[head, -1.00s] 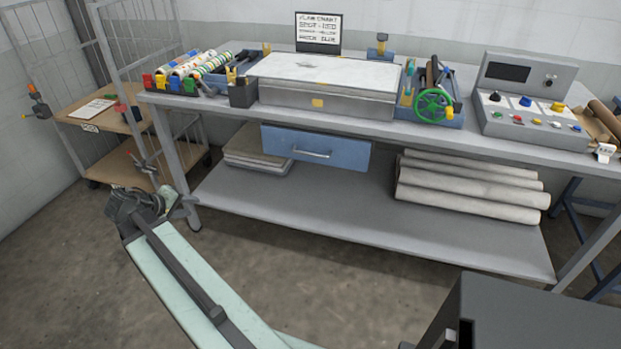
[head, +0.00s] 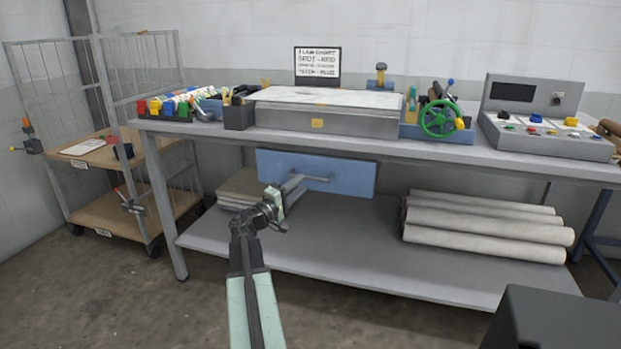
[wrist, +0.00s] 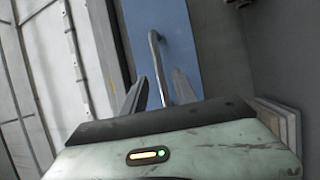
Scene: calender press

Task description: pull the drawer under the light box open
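The blue drawer (head: 352,176) hangs under the table top, below the light box (head: 330,120); its front looks pushed in. Its grey bar handle (head: 318,179) runs across the front. My gripper (head: 293,183) is at the left part of the handle. In the wrist view the blue drawer front (wrist: 200,40) fills the upper middle, and the handle (wrist: 156,55) runs down between the two fingers of my gripper (wrist: 160,80). The fingers are open, with gaps visible beside the bar. Whether either finger touches the bar cannot be told.
The lower shelf (head: 350,238) holds several pale rolls (head: 485,225) at right and flat stacked boards (head: 240,190) at left, close to my arm. A wire-sided cart (head: 130,205) stands at left.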

